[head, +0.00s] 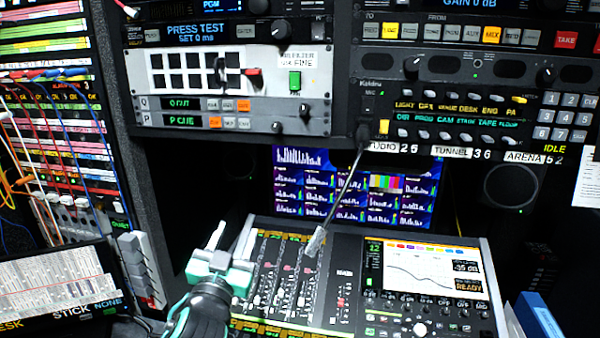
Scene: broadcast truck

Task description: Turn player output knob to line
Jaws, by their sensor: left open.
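My left gripper (232,235) is at the lower middle, in front of the left edge of the mixing desk. Its two pale fingers point up and are apart, with nothing seen between them. I cannot read a label that marks one as the player output knob. The gripper is below all of them and touches none. My right gripper is not in view.
A mixing desk (343,318) with faders and a screen stands at the lower middle. A gooseneck microphone (345,190) hangs down over it. A monitor (300,160) sits behind. A patch bay with coloured cables (70,150) is at the left. A blue object (538,318) lies lower right.

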